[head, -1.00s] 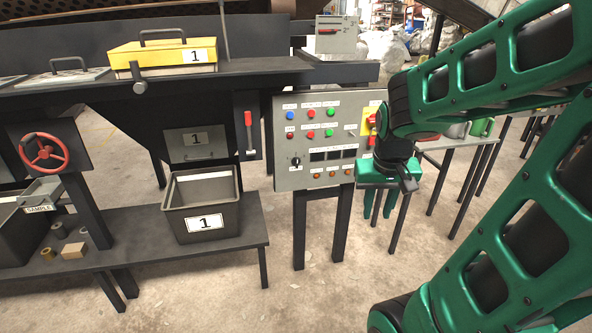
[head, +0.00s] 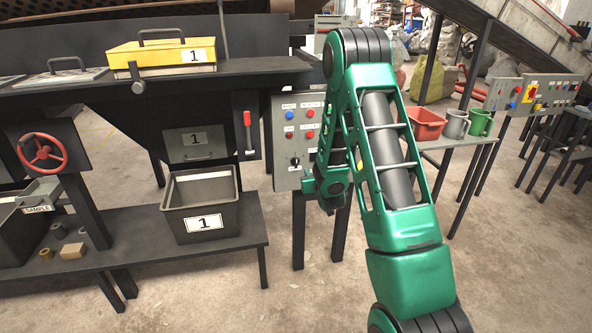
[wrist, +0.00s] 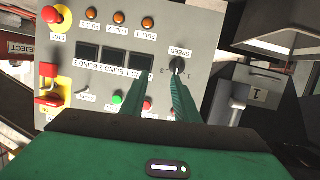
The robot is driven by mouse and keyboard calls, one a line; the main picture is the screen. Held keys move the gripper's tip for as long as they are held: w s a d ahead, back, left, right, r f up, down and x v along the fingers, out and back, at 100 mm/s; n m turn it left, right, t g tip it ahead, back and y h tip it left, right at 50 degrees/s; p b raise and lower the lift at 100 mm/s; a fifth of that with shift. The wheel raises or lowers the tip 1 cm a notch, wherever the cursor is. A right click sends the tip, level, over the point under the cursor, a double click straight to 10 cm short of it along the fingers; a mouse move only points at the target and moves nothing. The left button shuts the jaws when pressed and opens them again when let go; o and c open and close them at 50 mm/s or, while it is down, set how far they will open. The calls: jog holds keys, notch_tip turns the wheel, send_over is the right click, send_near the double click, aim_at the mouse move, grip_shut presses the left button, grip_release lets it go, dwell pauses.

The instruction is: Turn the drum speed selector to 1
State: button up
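The drum speed selector is a small black knob (head: 295,161) low on the left side of the grey control panel (head: 286,180). In the wrist view, which shows the panel upside down, the knob (wrist: 177,66) sits beside the SPEED label with small numbers around it. I cannot tell for sure which number it points at. My gripper (wrist: 158,78) is open and empty, its two green fingers apart and pointing at the panel. The right finger's tip appears just below the knob in that picture; contact cannot be told. In the head view my arm hides the fingers.
The panel also carries a red stop button (wrist: 54,16) on yellow, a red switch (wrist: 48,70), display windows (wrist: 114,58) and several buttons. A table with a red container (head: 427,122) is at right.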

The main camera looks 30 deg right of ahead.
aim_at(296, 165)
notch_tip(296, 165, down, 4)
jog(key=w+a+t, duration=0.2)
jog(key=a+t, duration=0.1)
jog(key=shift+t+y, duration=0.3)
jog(key=x, duration=1)
jog(key=shift+w+d, duration=0.1)
jog(key=shift+w, duration=0.05)
grip_shut()
